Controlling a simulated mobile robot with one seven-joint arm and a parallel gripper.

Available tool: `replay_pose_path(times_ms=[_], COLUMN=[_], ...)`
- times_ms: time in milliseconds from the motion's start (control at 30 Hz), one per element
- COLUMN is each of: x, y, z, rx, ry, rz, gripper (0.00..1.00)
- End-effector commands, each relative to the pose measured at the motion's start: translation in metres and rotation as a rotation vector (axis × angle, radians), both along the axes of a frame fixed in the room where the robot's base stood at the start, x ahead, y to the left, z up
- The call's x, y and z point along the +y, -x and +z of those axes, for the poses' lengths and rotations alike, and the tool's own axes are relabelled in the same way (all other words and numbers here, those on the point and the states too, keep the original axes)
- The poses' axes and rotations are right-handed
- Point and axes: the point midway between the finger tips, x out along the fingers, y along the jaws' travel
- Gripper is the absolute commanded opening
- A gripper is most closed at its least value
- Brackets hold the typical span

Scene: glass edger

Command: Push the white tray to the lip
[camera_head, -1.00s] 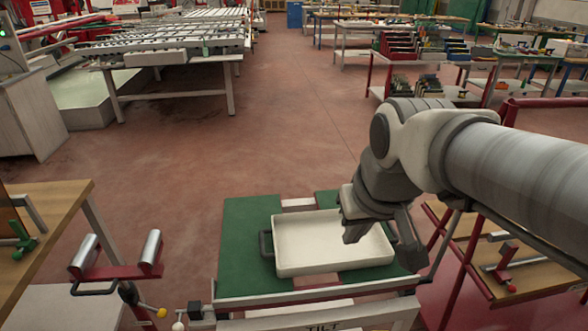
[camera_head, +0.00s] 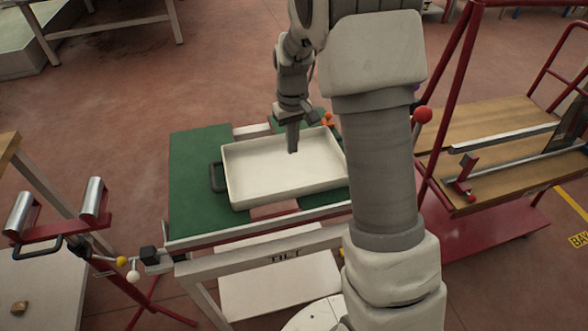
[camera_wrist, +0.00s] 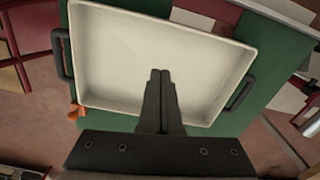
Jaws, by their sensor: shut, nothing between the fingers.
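The white tray (camera_head: 270,178) is a shallow rectangular pan with dark side handles. It lies flat and empty on the green-topped tilt table (camera_head: 195,210), set back from the table's front metal lip (camera_head: 260,228). My gripper (camera_head: 292,151) is shut and empty, pointing down over the tray's far part. In the wrist view the shut fingertips (camera_wrist: 161,72) show in front of the tray's bare floor (camera_wrist: 150,45); I cannot tell whether they touch it. My arm hides the tray table's right end in the head view.
A roller stand (camera_head: 60,220) with a yellow and a white knob stands left of the table. A red-framed cart (camera_head: 490,130) with a wooden shelf and a red ball knob (camera_head: 422,115) stands close on the right. Open floor lies behind the table.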

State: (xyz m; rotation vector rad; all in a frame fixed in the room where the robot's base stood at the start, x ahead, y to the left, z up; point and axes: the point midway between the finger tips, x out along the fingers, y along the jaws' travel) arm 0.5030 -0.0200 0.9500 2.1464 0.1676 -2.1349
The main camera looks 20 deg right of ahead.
Motion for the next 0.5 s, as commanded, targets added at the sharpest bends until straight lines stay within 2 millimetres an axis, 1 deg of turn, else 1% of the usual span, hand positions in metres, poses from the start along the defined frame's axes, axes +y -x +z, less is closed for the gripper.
replay_pose_path(times_ms=[167,267,500], x=[0.000,0.000,-0.001], y=[-0.001,-0.001,0.000], z=[-0.018,-0.034,-0.087], rx=[0.010,0.010,0.011], ry=[0.001,0.001,0.002], rz=[0.002,0.002,0.001], gripper=[0.00,0.00,0.00])
